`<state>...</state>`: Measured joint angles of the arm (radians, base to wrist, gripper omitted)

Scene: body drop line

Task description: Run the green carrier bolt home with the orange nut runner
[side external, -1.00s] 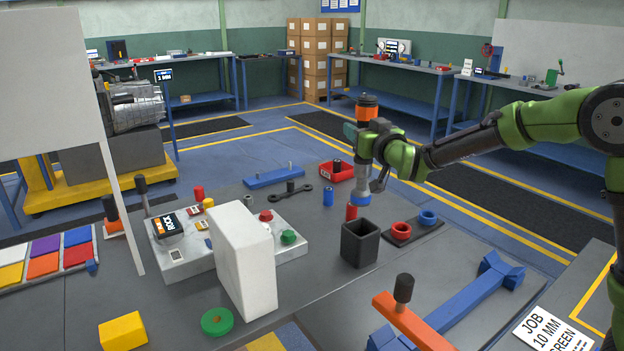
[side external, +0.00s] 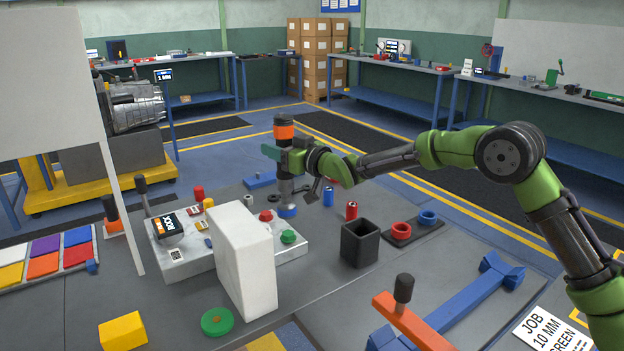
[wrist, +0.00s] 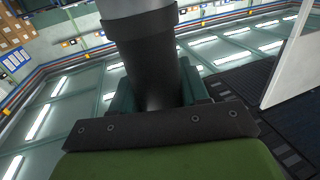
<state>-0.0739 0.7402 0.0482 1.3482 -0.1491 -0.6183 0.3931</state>
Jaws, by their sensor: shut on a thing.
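My gripper (side external: 283,157) is shut on the orange nut runner (side external: 284,132), a dark upright tool with an orange band. The dark body of the runner also shows between my jaws in the wrist view (wrist: 150,65). The green carrier bolt (side external: 288,237) stands at the right end of the pale grey carrier plate (side external: 195,262). A red bolt (side external: 265,215) stands just behind it.
A tall white block (side external: 243,260) hides the middle of the plate. A black open box (side external: 360,243) and a rack (side external: 405,240) with red and blue rings stand to the right. A blue beam with an orange bar lies in front. A sign (side external: 545,330) reads "JOB 10 MM GREEN".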

